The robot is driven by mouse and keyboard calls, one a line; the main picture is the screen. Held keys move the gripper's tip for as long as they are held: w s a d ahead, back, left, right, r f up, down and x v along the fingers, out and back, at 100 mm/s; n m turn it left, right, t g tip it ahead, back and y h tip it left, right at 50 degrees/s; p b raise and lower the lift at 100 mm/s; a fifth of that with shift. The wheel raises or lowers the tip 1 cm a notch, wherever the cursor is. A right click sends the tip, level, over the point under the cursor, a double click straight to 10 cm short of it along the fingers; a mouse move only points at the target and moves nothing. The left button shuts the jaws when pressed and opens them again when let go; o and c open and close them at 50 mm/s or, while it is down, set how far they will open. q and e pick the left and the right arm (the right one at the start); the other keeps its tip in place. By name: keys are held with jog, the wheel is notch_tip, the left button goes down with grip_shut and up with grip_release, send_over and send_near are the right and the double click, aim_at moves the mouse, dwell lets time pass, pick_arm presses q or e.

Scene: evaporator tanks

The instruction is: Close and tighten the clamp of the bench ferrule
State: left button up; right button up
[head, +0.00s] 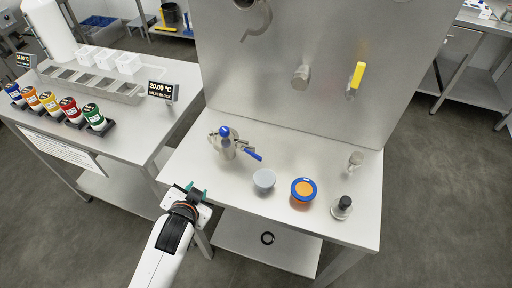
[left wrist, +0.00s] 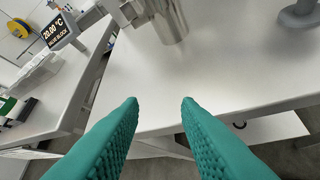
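The bench ferrule (head: 229,150) is an upright steel fitting with a blue-topped part and a blue-handled lever sticking out to the right. It stands at the left of the steel bench. I cannot tell how its clamp stands at this size. In the left wrist view a shiny steel cylinder (left wrist: 168,18), apparently the lower part of this fitting, shows at the top edge, its upper part cut off. My left gripper (head: 192,190) is at the bench's front left corner, apart from the fitting. Its green fingers (left wrist: 160,103) are open and empty. My right gripper is not in view.
On the bench (head: 320,221) stand a grey cup (head: 264,180), a blue-and-orange round part (head: 303,190) and a black-topped fitting (head: 342,207). A steel tank wall (head: 300,40) rises behind. A side table (head: 130,140) with coloured bottles and a temperature display (head: 162,91) is at left.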

pick_arm(q)
jog(key=w+d+r+m+t+h, duration=0.45)
jog(key=d+r+m, duration=0.2)
jog(key=r, duration=0.35)
jog(key=w+d+r+m+t+h, duration=0.35)
jog(key=w+d+r+m, duration=0.3)
jog(key=r, duration=0.35)
jog(key=s+d+r+m+g+h, duration=0.4)
jog(key=d+r+m+g+h, duration=0.25)
jog(key=d+m+h, duration=0.75)
jog(key=s+d+f+m+g+y, duration=0.15)
jog(key=s+d+m+g, duration=0.35)
jog(key=m+g, duration=0.9)
jog(key=m+t+y+p, duration=0.1)
jog(key=m+t+y, duration=0.1)
jog(key=m+y, duration=1.5)
send_near(256, 155)
jog(key=d+f+n+y+p, duration=0.1)
jog(key=f, duration=0.1)
jog(key=d+f+n+y+p, duration=0.1)
jog(key=f, duration=0.2)
jog(key=d+f+n+y+p, duration=0.1)
jog(key=f, duration=0.2)
jog(key=shift+w, duration=0.2)
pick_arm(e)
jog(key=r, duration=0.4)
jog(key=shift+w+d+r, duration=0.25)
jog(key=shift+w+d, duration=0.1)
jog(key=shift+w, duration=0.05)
